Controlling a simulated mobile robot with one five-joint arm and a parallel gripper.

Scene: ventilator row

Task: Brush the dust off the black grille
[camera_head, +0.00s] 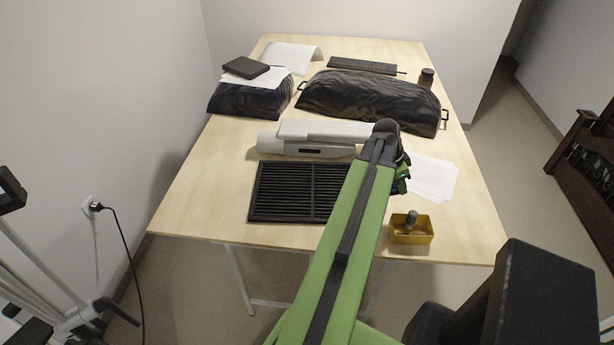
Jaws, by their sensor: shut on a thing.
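The black grille (297,191) lies flat on the wooden table near its front left. Its slats run left to right, and my green arm crosses over its right edge. Dust cannot be made out at this size. My gripper (402,178) is at the far end of my arm, to the right of the grille, mostly hidden behind the arm. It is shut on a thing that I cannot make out. No brush can be clearly seen.
A white device (312,137) lies behind the grille. Dark covered shapes (370,97) stand farther back. Papers (432,178) lie right of my gripper. A yellow box (411,237) with a small grey item (411,217) stands at the front right. The table's left front is clear.

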